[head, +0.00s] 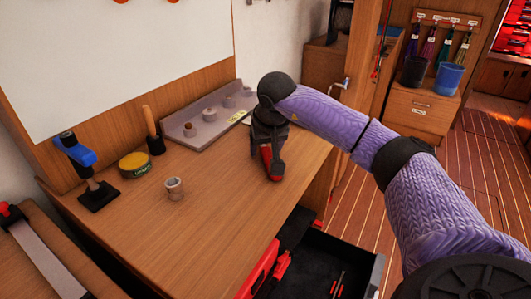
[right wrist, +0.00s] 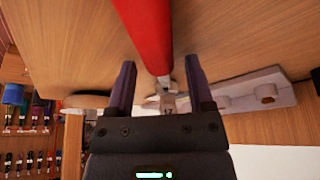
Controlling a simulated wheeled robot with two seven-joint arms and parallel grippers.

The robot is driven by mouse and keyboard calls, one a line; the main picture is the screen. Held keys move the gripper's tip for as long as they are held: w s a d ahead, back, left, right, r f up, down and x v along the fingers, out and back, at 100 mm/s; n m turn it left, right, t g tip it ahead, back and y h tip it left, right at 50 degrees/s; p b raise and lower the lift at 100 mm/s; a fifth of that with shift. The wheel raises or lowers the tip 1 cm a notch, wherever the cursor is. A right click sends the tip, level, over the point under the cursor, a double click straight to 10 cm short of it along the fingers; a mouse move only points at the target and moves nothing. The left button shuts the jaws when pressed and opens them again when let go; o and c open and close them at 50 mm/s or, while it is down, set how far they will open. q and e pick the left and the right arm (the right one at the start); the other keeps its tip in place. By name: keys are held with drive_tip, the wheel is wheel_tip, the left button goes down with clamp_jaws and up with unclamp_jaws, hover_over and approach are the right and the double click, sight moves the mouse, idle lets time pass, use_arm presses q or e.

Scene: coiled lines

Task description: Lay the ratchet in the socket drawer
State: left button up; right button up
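The ratchet, with a red handle (right wrist: 148,35) and a metal neck, is at the tabletop. In the head view its red handle (head: 267,163) shows just below my right gripper (head: 270,148). In the right wrist view my right gripper (right wrist: 160,88) has its fingers apart, one on each side of the metal neck, with gaps on both sides. The ratchet's head is partly hidden by the gripper body. My left gripper is not in view.
A grey rack (head: 180,130) with several sockets stands along the back of the table (head: 215,215). A small cup (head: 175,188), a yellow tin (head: 133,164), a wooden-handled tool (head: 151,128) and a blue-topped tool (head: 80,153) stand at the left. The table's front middle is clear.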

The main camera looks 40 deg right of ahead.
clamp_jaws()
